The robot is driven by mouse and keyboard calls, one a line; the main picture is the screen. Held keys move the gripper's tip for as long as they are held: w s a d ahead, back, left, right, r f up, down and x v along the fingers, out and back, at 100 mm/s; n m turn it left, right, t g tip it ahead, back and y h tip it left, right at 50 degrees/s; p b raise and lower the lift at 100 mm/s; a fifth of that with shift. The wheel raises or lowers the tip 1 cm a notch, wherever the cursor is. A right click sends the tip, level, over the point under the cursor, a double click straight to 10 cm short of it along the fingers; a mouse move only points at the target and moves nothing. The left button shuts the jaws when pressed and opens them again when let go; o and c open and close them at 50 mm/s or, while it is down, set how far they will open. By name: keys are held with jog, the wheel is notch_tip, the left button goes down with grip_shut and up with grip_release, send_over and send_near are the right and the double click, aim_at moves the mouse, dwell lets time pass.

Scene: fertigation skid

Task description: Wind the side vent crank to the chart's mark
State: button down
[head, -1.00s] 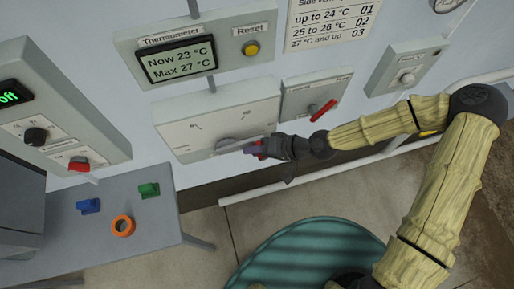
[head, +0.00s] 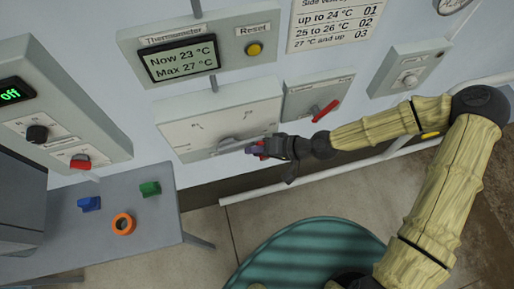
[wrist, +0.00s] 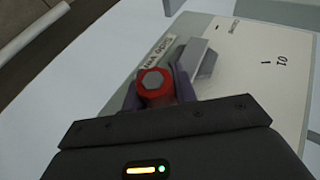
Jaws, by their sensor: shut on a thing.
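The side vent crank is on a pale wall panel (head: 207,127) with printed marks. Its grey hub and arm (head: 229,143) point right toward my gripper (head: 262,149). In the wrist view the crank's red knob (wrist: 152,84) with a grey hexagonal end sits between my purple-grey fingers, which are shut on it. The panel's label and marks show upside down in the wrist view. The chart (head: 333,22) is on the wall above; it reads up to 24 °C 01, 25 to 26 °C 02, 27 °C and up 03. The thermometer (head: 180,58) reads Now 23 °C, Max 27 °C.
A box with a red lever (head: 325,110) is close to the right of the panel, above my wrist. A yellow reset button (head: 255,49) is above. A grey bench (head: 150,215) at lower left holds a blue piece (head: 89,204), a green piece (head: 150,188) and an orange ring (head: 123,224).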

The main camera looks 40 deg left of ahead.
jog(key=shift+a+r, duration=0.1)
jog(key=c, duration=1.4)
grip_release()
jog(key=shift+s, duration=0.1)
jog(key=shift+o, duration=1.3)
jog(key=shift+s, duration=0.15)
jog(key=shift+w, duration=0.2)
jog(key=shift+w+d+r, duration=0.3)
jog(key=shift+d, duration=0.2)
jog(key=b+v, duration=0.1)
jog(key=v, duration=1.5)
jog(key=shift+s+b, duration=0.15)
jog(key=shift+b, duration=0.25)
jog(key=shift+r, duration=0.1)
